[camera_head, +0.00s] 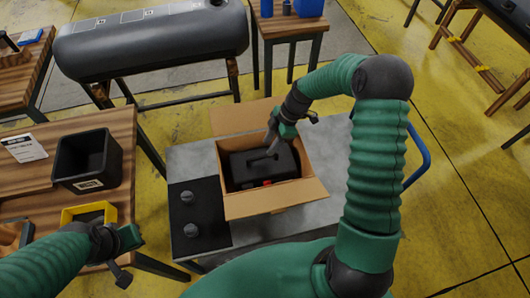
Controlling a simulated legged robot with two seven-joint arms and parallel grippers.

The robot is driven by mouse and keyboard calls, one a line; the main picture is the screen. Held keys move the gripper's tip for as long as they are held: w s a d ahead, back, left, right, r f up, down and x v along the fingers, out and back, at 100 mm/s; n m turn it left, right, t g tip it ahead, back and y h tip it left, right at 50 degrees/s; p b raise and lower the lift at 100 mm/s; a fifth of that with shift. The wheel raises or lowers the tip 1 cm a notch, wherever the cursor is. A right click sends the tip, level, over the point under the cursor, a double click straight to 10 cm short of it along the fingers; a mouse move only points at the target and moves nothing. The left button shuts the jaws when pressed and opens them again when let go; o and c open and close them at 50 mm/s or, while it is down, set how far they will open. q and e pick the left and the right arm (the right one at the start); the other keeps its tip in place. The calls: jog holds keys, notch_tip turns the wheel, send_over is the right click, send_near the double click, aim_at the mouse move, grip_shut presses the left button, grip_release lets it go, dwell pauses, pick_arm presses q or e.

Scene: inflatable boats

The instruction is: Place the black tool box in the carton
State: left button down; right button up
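The black tool box (240,174) lies inside the open cardboard carton (262,203), its handle facing up and a small red part at its near side. The carton stands on a grey table, flaps folded outward. My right gripper (272,138) reaches in from above, its fingertips at or just above the handle's right end. I cannot tell whether it touches or grips the handle. My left gripper (122,270) is at lower left, above the edge of the wooden table, away from the carton. Its finger opening is not clear.
On the wooden table (30,195) at left are a black bin (88,161) and a yellow bin (75,212). A black plate with two knobs (199,232) lies left of the carton. A grey inflatable tube (150,40) rests behind. A blue rail (418,158) is at right.

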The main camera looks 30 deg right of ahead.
jog(key=v, duration=0.3)
jog(key=shift+r, duration=0.1)
jog(key=s+a+r+m+h, duration=0.2)
jog(key=s+a+r+m, duration=0.1)
jog(key=s+m, duration=0.4)
jog(key=s+a+r+m+t+h, duration=0.1)
jog(key=s+a+r+m+h, duration=0.1)
jog(key=s+a+m, duration=0.3)
jog(key=shift+s+a+r+m+t, duration=0.25)
jog(key=shift+s+r+m, duration=0.35)
jog(key=shift+s+m, duration=0.9)
